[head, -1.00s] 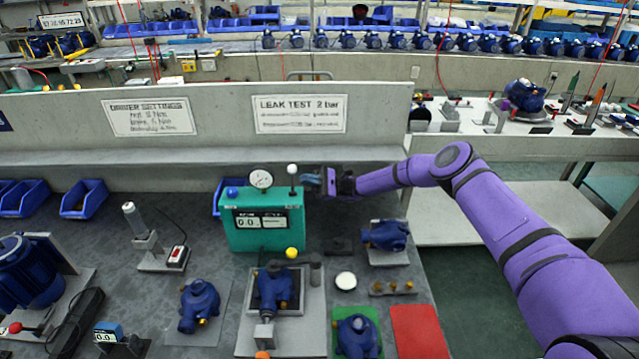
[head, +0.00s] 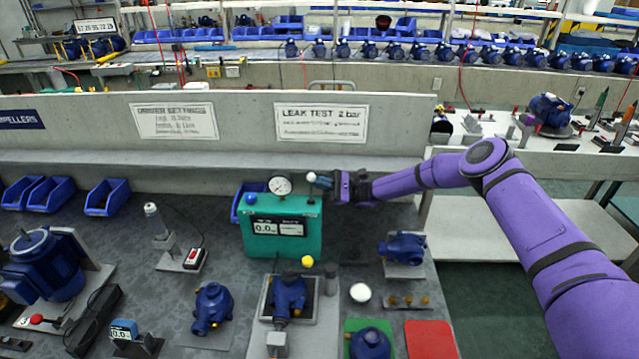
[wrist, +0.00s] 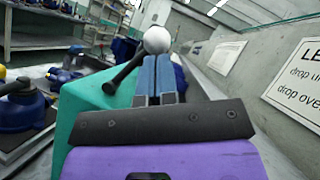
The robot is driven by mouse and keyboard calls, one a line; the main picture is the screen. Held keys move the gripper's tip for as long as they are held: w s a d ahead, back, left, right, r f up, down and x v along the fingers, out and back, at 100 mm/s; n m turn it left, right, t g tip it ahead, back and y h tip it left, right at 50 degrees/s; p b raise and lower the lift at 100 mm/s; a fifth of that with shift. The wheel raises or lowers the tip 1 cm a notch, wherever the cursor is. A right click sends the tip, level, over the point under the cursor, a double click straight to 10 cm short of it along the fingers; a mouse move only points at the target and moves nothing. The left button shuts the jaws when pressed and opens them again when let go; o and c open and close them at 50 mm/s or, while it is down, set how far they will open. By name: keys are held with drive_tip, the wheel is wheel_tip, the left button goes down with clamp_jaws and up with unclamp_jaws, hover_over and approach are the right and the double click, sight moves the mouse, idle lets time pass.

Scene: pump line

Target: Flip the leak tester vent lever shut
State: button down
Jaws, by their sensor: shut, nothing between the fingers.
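The leak tester (head: 283,243) is a green box with a round dial and a 0.0 display, at mid-bench in the head view. Its vent lever is a dark rod with a white ball (head: 311,177), standing up from the box's top right. In the wrist view the rod (wrist: 125,74) slants up to the white ball (wrist: 157,39). My gripper (head: 325,181) is just right of the ball, above the box. In the wrist view its blue fingertips (wrist: 157,68) are together and empty, right at the ball. I cannot tell whether they touch it.
A wall panel with a leak test sign (head: 322,122) rises behind the tester. A fixture with a blue pump (head: 289,296) and a yellow knob (head: 308,261) stands in front. Another blue pump (head: 403,249) sits to the right. Blue bins (head: 107,197) stand at the left.

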drive_tip(key=shift+s+r+n+g+h, duration=0.25)
drive_tip(key=shift+n+g+h, duration=0.35)
drive_tip(key=shift+n, duration=0.4)
drive_tip(key=n+h, duration=0.1)
drive_tip(key=n, duration=0.1)
drive_tip(key=s+r+n+g+h, duration=0.1)
drive_tip(key=n, duration=0.1)
drive_tip(key=shift+s+r+n+g, duration=0.1)
drive_tip(key=shift+s+n+g, duration=0.05)
drive_tip(key=shift+n+g, duration=0.15)
drive_tip(key=n+h, duration=0.1)
drive_tip(key=s+n, duration=0.1)
drive_tip(key=n+h, duration=0.1)
drive_tip(key=shift+s+a+r+h, duration=0.1)
drive_tip(key=shift+s+r+h, duration=0.15)
drive_tip(key=shift+r+h, duration=0.05)
drive_tip(key=shift+s+n+h, duration=0.4)
drive_tip(key=shift+s+n, duration=0.1)
drive_tip(key=shift+n, duration=0.6)
drive_tip(key=v, duration=0.7)
drive_tip(key=shift+d, duration=0.25)
drive_tip(key=shift+w+r, duration=0.1)
